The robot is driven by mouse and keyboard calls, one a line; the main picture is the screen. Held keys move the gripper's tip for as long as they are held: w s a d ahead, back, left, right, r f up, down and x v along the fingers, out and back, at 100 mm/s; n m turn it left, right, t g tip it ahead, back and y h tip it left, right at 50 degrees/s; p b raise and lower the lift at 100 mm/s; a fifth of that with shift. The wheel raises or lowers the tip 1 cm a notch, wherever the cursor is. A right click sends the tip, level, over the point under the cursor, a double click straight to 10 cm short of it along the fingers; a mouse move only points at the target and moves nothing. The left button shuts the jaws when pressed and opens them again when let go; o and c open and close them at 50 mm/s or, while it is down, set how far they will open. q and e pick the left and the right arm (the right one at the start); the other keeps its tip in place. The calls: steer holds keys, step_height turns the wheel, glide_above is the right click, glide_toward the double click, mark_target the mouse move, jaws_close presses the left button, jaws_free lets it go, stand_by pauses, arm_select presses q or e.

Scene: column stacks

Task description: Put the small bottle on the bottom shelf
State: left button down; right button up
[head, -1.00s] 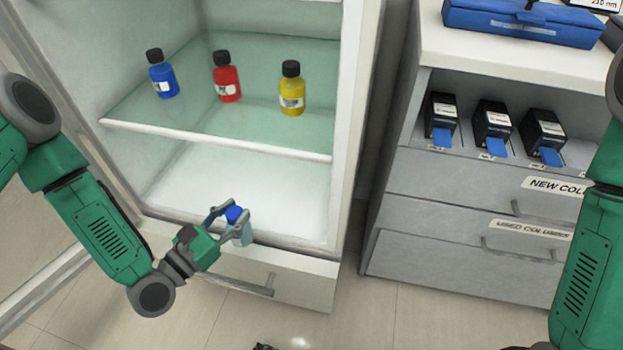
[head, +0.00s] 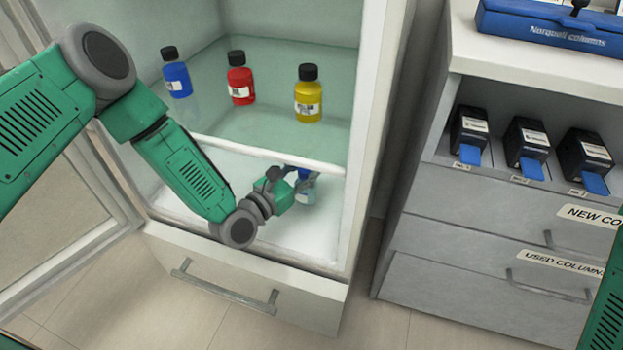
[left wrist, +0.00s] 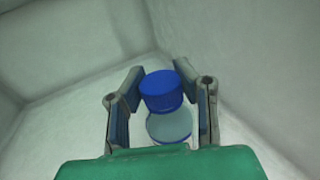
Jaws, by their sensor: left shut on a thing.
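The small bottle (head: 307,196) has a blue cap and a pale, clear body. My left gripper (head: 298,177) is shut on it, inside the open cabinet, below the glass shelf and over the white bottom shelf (head: 300,238). In the left wrist view the bottle's blue cap (left wrist: 161,90) sits between the two fingers (left wrist: 160,106), with the body just below it. I cannot tell whether the bottle's base touches the bottom shelf. My right gripper is out of view; only part of the right arm shows at the lower right.
The glass shelf (head: 262,152) above holds a blue bottle (head: 177,79), a red bottle (head: 241,86) and a yellow bottle (head: 308,101). The cabinet's right wall (head: 375,120) is close to my gripper. A drawer unit (head: 480,235) stands to the right.

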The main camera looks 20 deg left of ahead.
arm_select(q)
steer(key=shift+w+d, duration=0.1)
steer(key=shift+w, duration=0.2)
steer(key=f+b, duration=0.1)
steer(key=f, duration=0.1)
steer(key=w+f+b, duration=0.1)
steer(key=shift+f, duration=0.4)
steer(key=shift+s+d+r, duration=0.1)
steer(key=shift+r, duration=0.1)
steer(key=c, duration=1.3)
jaws_free()
steer(key=shift+o, duration=0.2)
steer(key=shift+s, duration=0.1)
steer(key=p+v, duration=0.3)
steer(key=v, duration=0.9)
